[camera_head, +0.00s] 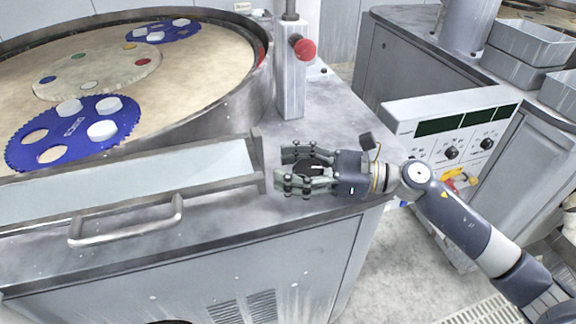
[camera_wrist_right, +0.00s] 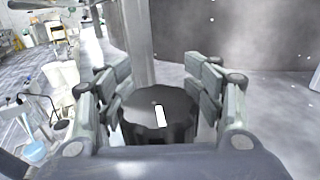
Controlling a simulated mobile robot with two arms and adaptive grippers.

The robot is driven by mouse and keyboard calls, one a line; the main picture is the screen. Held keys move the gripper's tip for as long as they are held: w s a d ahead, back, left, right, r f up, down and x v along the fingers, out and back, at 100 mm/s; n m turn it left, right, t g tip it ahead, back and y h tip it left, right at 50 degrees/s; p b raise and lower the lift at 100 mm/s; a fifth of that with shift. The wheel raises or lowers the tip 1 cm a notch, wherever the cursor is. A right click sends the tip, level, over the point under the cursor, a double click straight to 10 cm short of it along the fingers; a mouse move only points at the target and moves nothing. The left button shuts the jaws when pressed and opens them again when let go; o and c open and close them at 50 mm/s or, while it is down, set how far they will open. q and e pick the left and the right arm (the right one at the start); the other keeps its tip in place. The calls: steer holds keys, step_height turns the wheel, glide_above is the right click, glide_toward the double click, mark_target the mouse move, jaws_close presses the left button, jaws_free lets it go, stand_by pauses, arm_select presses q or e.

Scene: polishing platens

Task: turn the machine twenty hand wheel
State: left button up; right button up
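The hand wheel is a dark, knob-like wheel with a white mark on top, seen in the right wrist view (camera_wrist_right: 160,115). In the head view it shows only partly, as a dark shape (camera_head: 308,168) between the fingers on the machine's top near the corner. My right gripper (camera_head: 280,169) reaches in from the right, low over that top. Its fingers stand on both sides of the wheel and look apart from it, with narrow gaps in the wrist view (camera_wrist_right: 160,78). My left gripper is not in view.
A trough with a metal wall (camera_head: 258,165) lies left of the gripper. A post (camera_head: 290,85) with a red button (camera_head: 303,49) stands behind. The round polishing platen (camera_head: 205,70) fills the upper left. A control panel (camera_head: 450,125) is to the right, near my right forearm.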

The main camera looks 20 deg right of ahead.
steer(key=v, duration=1.2)
steer(key=shift+o, duration=0.4)
